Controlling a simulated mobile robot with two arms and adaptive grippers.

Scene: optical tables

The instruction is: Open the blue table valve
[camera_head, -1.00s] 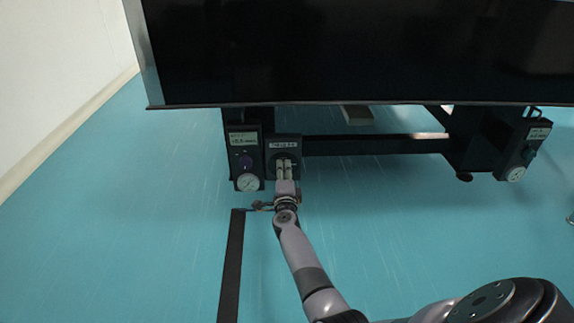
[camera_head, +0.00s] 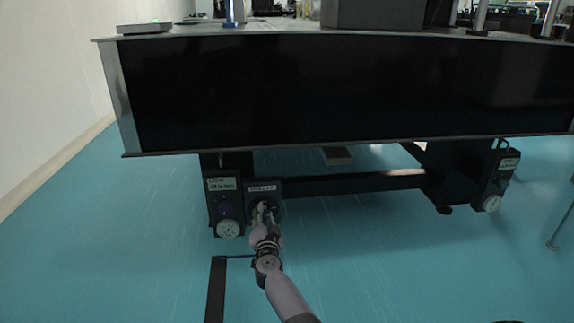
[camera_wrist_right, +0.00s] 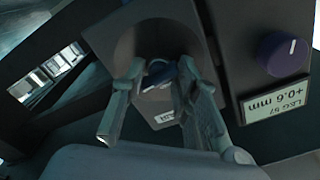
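The blue valve knob (camera_wrist_right: 160,74) sits on a dark panel (camera_head: 263,189) with a white label, low on the table's left leg. In the right wrist view the knob has a white mark and lies between my right gripper's two fingers (camera_wrist_right: 160,82), which appear closed against its sides. In the head view my right gripper (camera_head: 264,212) reaches up to this panel and hides the knob. My left gripper is not in view.
Beside it is a leg panel with a purple knob (camera_wrist_right: 283,53), a readout label (camera_head: 221,184) and a round gauge (camera_head: 229,229). The black table edge (camera_head: 340,95) overhangs above. A similar panel (camera_head: 497,180) is on the right leg. The blue floor in front is mostly open.

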